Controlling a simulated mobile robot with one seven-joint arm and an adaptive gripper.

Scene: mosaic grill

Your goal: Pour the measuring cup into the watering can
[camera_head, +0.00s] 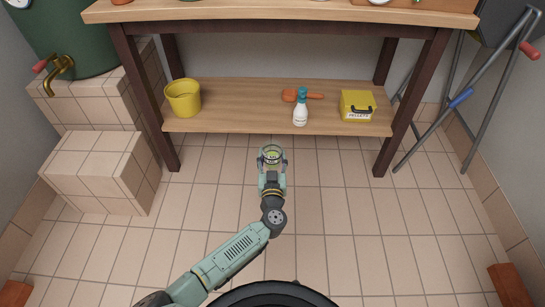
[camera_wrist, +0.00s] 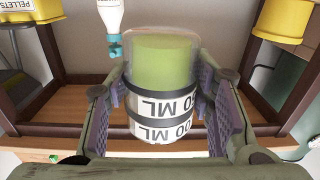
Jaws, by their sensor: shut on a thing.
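The measuring cup (camera_head: 271,154) is a clear cup with pale green contents and dark and white bands lettered "ML". It fills the middle of the wrist view (camera_wrist: 163,62), which hangs upside down. My gripper (camera_head: 272,160) is shut on the cup, with one finger on each side of it. The cup is held in front of the lower shelf, below the bench top, and looks roughly upright. I cannot make out a watering can in either view; the things on the bench top are mostly cut off.
The wooden bench (camera_head: 280,14) has a lower shelf (camera_head: 235,105) carrying a yellow bucket (camera_head: 183,98), white bottle (camera_head: 300,113), orange tool (camera_head: 290,95) and yellow pellets box (camera_head: 357,105). Tiled steps (camera_head: 95,165) with a green barrel stand left, metal tubing (camera_head: 437,120) right. The floor between is clear.

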